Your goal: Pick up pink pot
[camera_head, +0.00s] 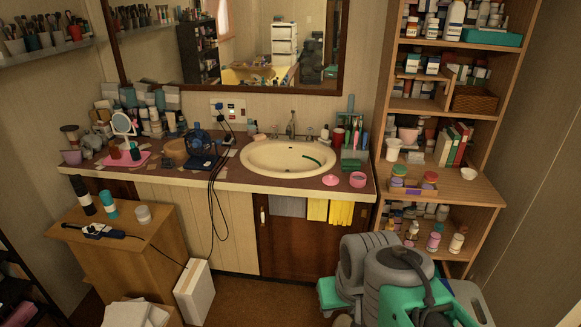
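A small round pink pot (357,179) stands on the right front of the brown counter, near its edge. A flatter pink round piece (330,180) lies just left of it, apart from it. A mauve-pink pot (71,157) stands at the counter's far left end. I cannot tell from the picture which one the task names. Grey and green rounded parts, apparently of my arm (398,270), fill the lower right, below and in front of the counter. I cannot make out any gripper fingers there.
The counter holds a sink (288,155), a pink tray (127,159), cables and many bottles. A packed wooden shelf (480,187) stands at right. A wooden cabinet (150,255) and white box (194,291) are at lower left. Some brown floor is clear in the middle.

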